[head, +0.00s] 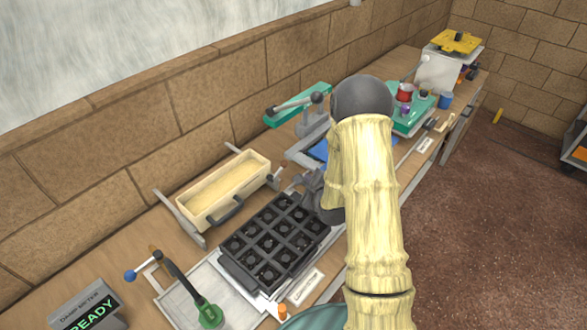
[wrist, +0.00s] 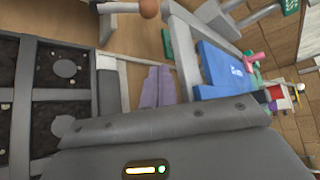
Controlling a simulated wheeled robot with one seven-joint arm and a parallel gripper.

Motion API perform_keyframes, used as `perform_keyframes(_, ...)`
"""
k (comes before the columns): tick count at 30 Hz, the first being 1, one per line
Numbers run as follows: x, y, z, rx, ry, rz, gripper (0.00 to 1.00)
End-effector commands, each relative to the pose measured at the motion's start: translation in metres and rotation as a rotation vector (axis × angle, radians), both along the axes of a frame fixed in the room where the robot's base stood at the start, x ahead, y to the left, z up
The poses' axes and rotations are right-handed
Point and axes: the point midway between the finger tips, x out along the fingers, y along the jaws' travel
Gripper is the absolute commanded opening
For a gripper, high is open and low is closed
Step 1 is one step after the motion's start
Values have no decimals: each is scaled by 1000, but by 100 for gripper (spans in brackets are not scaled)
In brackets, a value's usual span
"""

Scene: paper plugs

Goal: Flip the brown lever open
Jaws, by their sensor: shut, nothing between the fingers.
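A round brown knob (wrist: 149,8) on a grey bar shows at the top edge of the wrist view, cut off by the frame. It looks like the end of the brown lever; I cannot tell its full position. In the head view, a small brown end (head: 153,249) shows near a blue ball at the lower left; I cannot tell whether it is the same part. My gripper (head: 314,188) is shut and empty, above the far right corner of the black cell tray (head: 268,243). My arm partly hides it. In the wrist view the knob is apart from my gripper.
A wooden box (head: 222,188) stands behind the tray. A green-topped press (head: 297,103) and a blue pad (wrist: 219,68) lie beyond.

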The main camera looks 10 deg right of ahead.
Motion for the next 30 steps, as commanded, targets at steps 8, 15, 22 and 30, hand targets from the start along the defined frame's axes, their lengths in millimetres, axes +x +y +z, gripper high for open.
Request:
perform_keyframes(8,38,5,-15,-1,1,3,0)
perform_keyframes(15,49,31,-2,0,0,2,0)
perform_keyframes(22,51,36,-1,0,0,0,0)
perform_keyframes(30,51,35,-2,0,-1,0,0)
